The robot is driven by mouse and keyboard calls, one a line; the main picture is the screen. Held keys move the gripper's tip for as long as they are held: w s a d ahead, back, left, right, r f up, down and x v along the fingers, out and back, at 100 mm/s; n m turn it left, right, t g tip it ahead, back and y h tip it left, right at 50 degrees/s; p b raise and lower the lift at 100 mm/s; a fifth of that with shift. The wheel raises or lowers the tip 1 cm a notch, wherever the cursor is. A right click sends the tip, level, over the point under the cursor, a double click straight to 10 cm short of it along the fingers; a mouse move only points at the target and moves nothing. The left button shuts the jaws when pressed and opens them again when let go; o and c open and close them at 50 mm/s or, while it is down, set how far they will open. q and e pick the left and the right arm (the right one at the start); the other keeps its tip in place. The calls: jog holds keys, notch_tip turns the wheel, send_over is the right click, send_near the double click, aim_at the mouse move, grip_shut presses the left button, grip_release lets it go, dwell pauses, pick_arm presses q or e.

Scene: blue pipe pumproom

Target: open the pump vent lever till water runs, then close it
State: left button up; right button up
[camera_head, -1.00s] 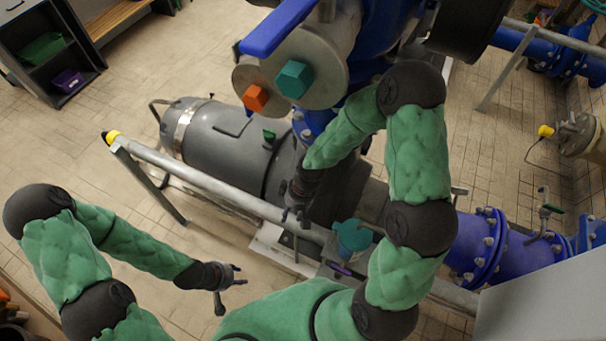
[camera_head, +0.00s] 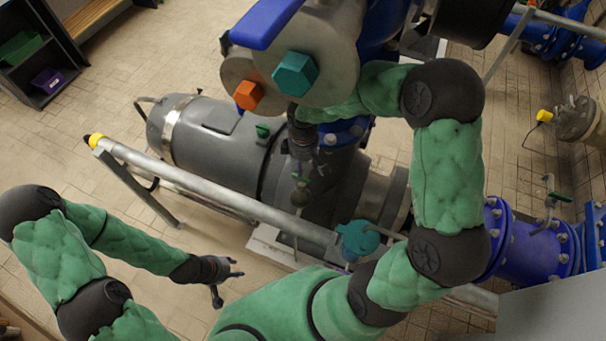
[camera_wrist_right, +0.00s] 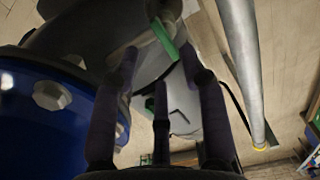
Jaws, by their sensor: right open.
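The grey pump (camera_head: 215,140) lies on its side beyond the rail. A small green lever (camera_head: 262,131) sits on top of it, and I take it for the vent lever. In the right wrist view the green lever (camera_wrist_right: 163,38) slants beyond the fingertips. My right gripper (camera_head: 304,172) is over the pump, to the right of the lever. In the right wrist view its fingers (camera_wrist_right: 157,68) are spread, with nothing held and the lever apart from them. My left gripper (camera_head: 229,285) is open and empty, low in front of the rail. No running water shows.
A grey rail (camera_head: 215,190) with a yellow end runs in front of the pump. A large valve body with a blue handle (camera_head: 262,22), orange knob (camera_head: 248,95) and teal knob (camera_head: 295,73) hangs above. A blue flange (camera_wrist_right: 45,105) is close at left in the wrist view.

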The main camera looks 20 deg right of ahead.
notch_tip(320, 180, down, 6)
jog(key=shift+f+b, duration=0.1)
jog(key=shift+b, duration=0.6)
grip_shut()
